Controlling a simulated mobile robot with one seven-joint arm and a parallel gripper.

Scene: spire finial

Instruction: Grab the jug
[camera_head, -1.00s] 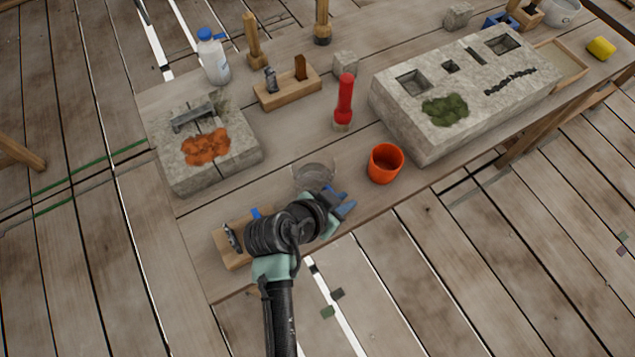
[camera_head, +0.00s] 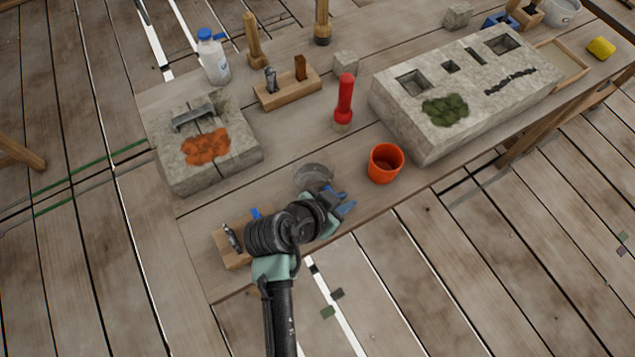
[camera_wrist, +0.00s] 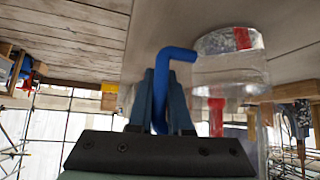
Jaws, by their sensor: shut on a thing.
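The jug (camera_head: 313,177) is a clear, see-through vessel near the front edge of the workbench (camera_head: 375,210). Its body also shows at the upper right of the wrist view (camera_wrist: 230,65), with a bent blue handle (camera_wrist: 178,53) beside it. My gripper (camera_head: 343,204) is at the jug's front right side in the head view. In the wrist view my gripper's fingers (camera_wrist: 161,85) are shut on the blue handle, which runs down between them. I cannot tell whether the jug's base touches the bench.
An orange cup (camera_head: 386,164) stands close to the right of the jug. A red-handled tool (camera_head: 344,100) stands upright behind it. A wooden block (camera_head: 232,252) lies by my arm. Stone blocks (camera_head: 205,155) stand at left and right (camera_head: 430,135).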

